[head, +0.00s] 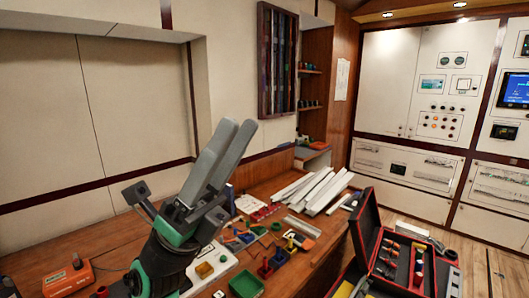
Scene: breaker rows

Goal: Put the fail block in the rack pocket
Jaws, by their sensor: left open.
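My left gripper (234,128) rises from the lower left with its two grey fingers pointing up and slightly right. A narrow gap shows between the fingers, and nothing is between them. The gripper is above the near part of the wooden bench (75,246). A yellow block (204,270) sits on a white base (222,262) just right of my wrist. I cannot tell which piece is the fail block, or which place is the rack pocket. My arm hides part of the bench. My right gripper is out of the picture.
Small blue, red and green parts (265,270) crowd the bench middle. White trunking strips (318,190) lie behind them. An orange box (67,279) is at the left. An open red-lined case (400,258) stands at the right. Bare bench shows at the left.

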